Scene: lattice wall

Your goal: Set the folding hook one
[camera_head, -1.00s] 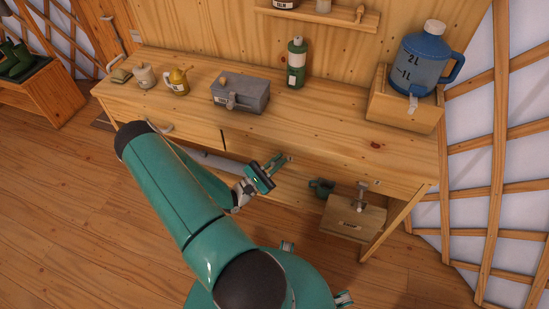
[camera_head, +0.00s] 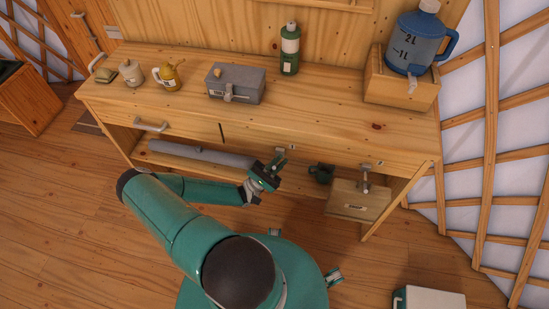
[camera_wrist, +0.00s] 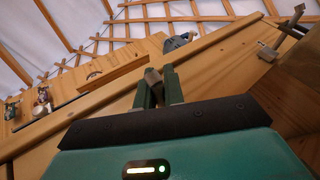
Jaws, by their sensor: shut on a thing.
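My gripper (camera_head: 279,159) is at the front edge of the workbench, just under the tabletop. In the wrist view its two green fingers (camera_wrist: 158,88) are closed on a small grey-brown piece (camera_wrist: 153,77), which appears to be the folding hook. The hook's mount is a small metal plate (camera_head: 287,149) on the bench's front rail; the fingers partly hide it. Whether the hook is folded or swung out cannot be told.
The workbench top (camera_head: 330,110) carries a grey metal box (camera_head: 238,84), a green bottle (camera_head: 289,50), a yellow oil can (camera_head: 169,75) and a blue jug (camera_head: 418,40) on a wooden stand. Below are a grey roll (camera_head: 200,154), a green mug (camera_head: 321,173) and a wooden box (camera_head: 357,203).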

